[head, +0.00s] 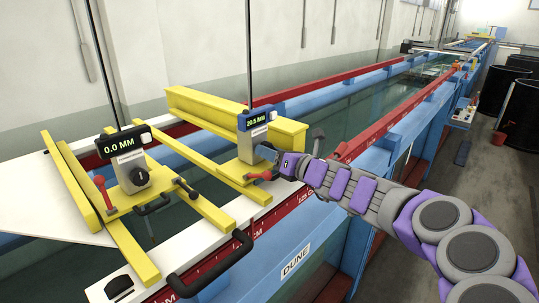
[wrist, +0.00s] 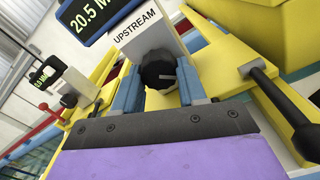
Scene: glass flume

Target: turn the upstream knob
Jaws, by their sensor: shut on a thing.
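The upstream knob (wrist: 158,73) is a dark round knob with a pale pointer mark, below a white label reading UPSTREAM (wrist: 138,32). My gripper (wrist: 159,82) has its two blue fingers on either side of the knob, shut on it. In the head view my gripper (head: 267,153) reaches the front of the right gauge from the right; the knob there is hidden by it. The upstream display (head: 257,120) reads 20.5 MM.
A second gauge with its own knob (head: 138,176) stands to the left, its display (head: 124,144) reading 0.0 MM. Red-knobbed levers (head: 100,182) and black handles (head: 210,265) sit on the yellow frame (head: 200,207). The glass flume (head: 380,100) runs away to the back right.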

